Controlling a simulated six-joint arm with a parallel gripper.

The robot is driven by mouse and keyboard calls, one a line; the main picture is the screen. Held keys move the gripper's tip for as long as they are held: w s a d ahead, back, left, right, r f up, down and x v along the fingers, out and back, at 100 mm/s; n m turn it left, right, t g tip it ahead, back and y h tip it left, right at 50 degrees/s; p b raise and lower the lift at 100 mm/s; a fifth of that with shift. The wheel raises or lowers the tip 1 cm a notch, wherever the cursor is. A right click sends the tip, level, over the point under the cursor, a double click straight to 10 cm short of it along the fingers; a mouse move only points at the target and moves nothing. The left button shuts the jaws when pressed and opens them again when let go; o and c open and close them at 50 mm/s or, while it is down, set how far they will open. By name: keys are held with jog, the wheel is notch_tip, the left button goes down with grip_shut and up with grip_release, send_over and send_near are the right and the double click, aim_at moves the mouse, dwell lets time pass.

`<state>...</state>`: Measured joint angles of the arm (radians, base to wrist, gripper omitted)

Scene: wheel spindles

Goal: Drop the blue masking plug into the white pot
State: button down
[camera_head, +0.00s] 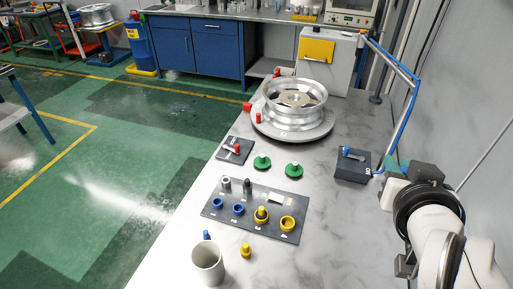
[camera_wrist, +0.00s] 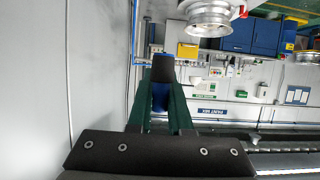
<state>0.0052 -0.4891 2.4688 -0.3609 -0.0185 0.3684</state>
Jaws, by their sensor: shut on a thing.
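The white pot (camera_head: 208,265) stands upright near the front edge of the table. A blue masking plug (camera_head: 206,235) shows just behind its rim; its lower part is hidden by the pot. My gripper is at the far right in the head view, well away from the pot, and its tips are hard to make out there.
A yellow plug (camera_head: 246,251) stands right of the pot. A grey board (camera_head: 270,202) holds blue and yellow cups and dark pegs. Two green-based pieces (camera_head: 293,170), a dark block (camera_head: 352,167) and a wheel (camera_head: 298,100) stand farther back. The table right of the board is clear.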

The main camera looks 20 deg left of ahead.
dwell(0.5)
jog(key=w+d+f, duration=0.4)
jog(key=w+f, duration=0.1)
jog(key=w, duration=0.1)
jog(key=a+f+n+g+y, duration=0.1)
jog(key=a+f+n+y, duration=0.15)
jog(key=a, duration=0.35)
jog(key=a+f+n+g+y, duration=0.1)
jog(key=a+n+y, duration=0.25)
jog(key=a, duration=0.25)
jog(key=s+a+f+n+g+y, duration=0.4)
jog(key=s+a+n+g, duration=0.2)
jog(key=s+a, duration=0.45)
jog(key=s+a+f+n+g+y, duration=0.3)
jog(key=s+a+n+g, duration=0.3)
jog(key=a, duration=0.8)
jog(key=shift+t, duration=0.3)
jog(key=shift+s+a+f, duration=0.1)
jog(key=shift+s+f, duration=0.1)
jog(key=shift+f, duration=0.75)
jog(key=shift+s+f, duration=0.25)
jog(key=shift+f, duration=0.7)
jog(key=shift+s+a+f, duration=0.1)
jog(key=shift+s+f, duration=0.1)
jog(key=shift+f, duration=0.75)
